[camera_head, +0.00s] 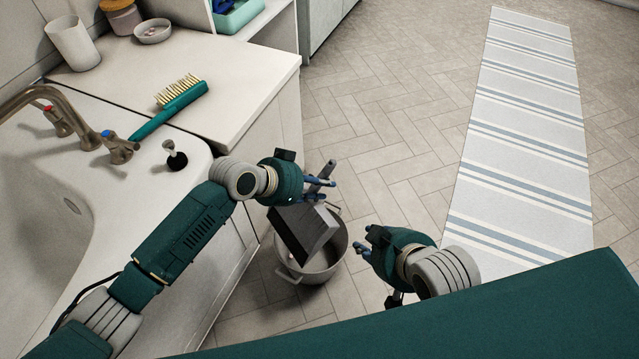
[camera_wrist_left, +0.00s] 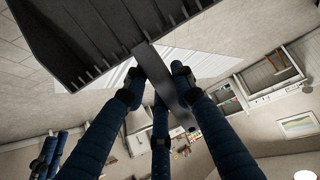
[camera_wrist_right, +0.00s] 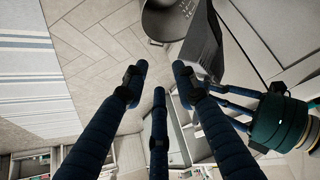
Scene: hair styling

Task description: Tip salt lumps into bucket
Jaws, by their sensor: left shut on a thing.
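My left gripper (camera_head: 322,188) is shut on the handle of a dark grey dustpan-like scoop (camera_head: 304,232). The scoop hangs tilted over the bucket (camera_head: 318,277), its pan angled down and covering part of the opening. In the left wrist view the handle runs between the fingers, and the scoop (camera_wrist_left: 95,40) shows a ribbed face. The right wrist view also shows the scoop (camera_wrist_right: 204,45) beside the bucket (camera_wrist_right: 160,28). My right gripper (camera_head: 364,246) is open and empty, to the right of the bucket. I cannot make out any salt lumps clearly.
The bucket stands on the tiled floor beside the white sink cabinet. A green brush (camera_head: 178,103) lies on the counter (camera_head: 235,90), with a cup (camera_head: 73,43) and small dish (camera_head: 153,31) behind. A striped rug (camera_head: 525,130) lies at right; the floor between is clear.

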